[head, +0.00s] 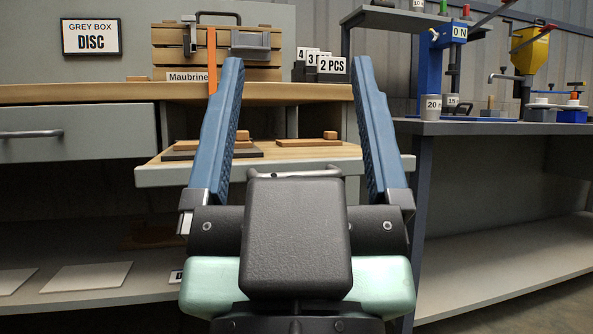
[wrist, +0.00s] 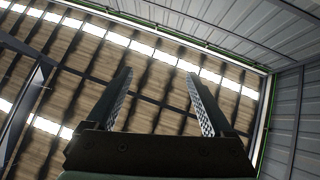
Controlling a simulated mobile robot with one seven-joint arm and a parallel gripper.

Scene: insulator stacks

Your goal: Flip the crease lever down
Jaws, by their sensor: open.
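My gripper (head: 297,62) is open and empty, its two blue fingers pointing up in the head view. In the wrist view my gripper (wrist: 160,73) is open against the ceiling, with nothing between the fingers. I cannot pick out the crease lever for certain. A wooden case (head: 168,58) marked Maubrine stands on the bench behind the fingers, with an orange strap (head: 212,52) and grey metal fittings (head: 250,42) on its front. A blue press (head: 430,75) marked 0 N, with a red-handled arm (head: 486,22), stands on the right bench.
An open drawer (head: 160,172) holding wooden pieces juts out beneath the wooden worktop (head: 60,93). A yellow hopper (head: 528,52), weights and small bins (head: 540,113) stand on the right bench (head: 500,128). A grey drawer (head: 60,150) is at left.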

